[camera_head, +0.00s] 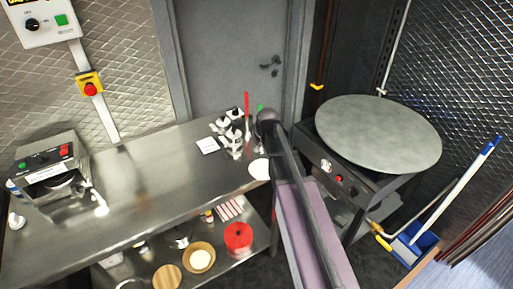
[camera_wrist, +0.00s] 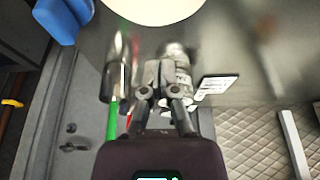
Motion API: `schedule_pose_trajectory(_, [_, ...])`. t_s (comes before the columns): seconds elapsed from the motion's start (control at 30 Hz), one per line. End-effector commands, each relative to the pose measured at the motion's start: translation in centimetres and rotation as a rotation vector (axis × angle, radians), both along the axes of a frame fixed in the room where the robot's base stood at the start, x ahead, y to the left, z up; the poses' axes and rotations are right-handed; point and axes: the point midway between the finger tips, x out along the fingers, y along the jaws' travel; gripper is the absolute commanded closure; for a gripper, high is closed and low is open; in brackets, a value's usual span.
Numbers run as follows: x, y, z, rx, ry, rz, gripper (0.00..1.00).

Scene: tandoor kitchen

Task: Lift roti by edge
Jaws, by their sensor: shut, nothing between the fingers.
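A pale cream roti (camera_head: 259,169) lies on the steel counter near its right end, partly hidden by my arm in the head view. In the wrist view its rounded edge (camera_wrist: 153,10) shows at the top, cut off by the frame. My gripper (camera_wrist: 159,66) is shut and empty, with its fingertips pointing towards the roti and apart from it in the picture. In the head view my gripper is hard to tell from the small metal items around it.
Metal containers (camera_wrist: 178,62), red and green handles (camera_wrist: 113,120) and a white card (camera_head: 208,145) crowd the counter near my gripper. A large round griddle (camera_head: 380,135) stands to the right. The counter's middle (camera_head: 150,180) is clear. A shelf below holds bowls (camera_head: 199,259).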

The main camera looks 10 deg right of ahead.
Motion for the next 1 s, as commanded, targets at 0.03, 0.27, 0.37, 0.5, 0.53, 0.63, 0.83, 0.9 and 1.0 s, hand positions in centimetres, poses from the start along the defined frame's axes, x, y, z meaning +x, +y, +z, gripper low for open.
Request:
schedule_pose_trajectory(0.03, [-0.2,-0.1,0.9,0.000,0.000,0.000,1.00])
schedule_pose_trajectory(0.27, [-0.5,-0.2,2.4,0.000,0.000,0.000,1.00])
schedule_pose_trajectory(0.37, [-0.6,-0.3,2.7,0.000,0.000,0.000,1.00])
schedule_pose_trajectory(0.5, [-0.7,-0.3,2.9,0.000,0.000,0.000,1.00])
schedule_pose_trajectory(0.53, [-0.7,-0.3,3.0,0.000,0.000,0.000,1.00])
schedule_pose_trajectory(0.63, [-0.7,-0.3,2.9,0.000,0.000,0.000,1.00])
schedule_pose_trajectory(0.83, [-0.7,-0.3,2.9,0.000,0.000,0.001,1.00])
schedule_pose_trajectory(0.9, [-0.7,-0.2,2.9,0.000,0.001,0.000,0.82])
schedule_pose_trajectory(1.0, [-1.6,0.0,2.9,0.000,0.013,-0.009,0.72])
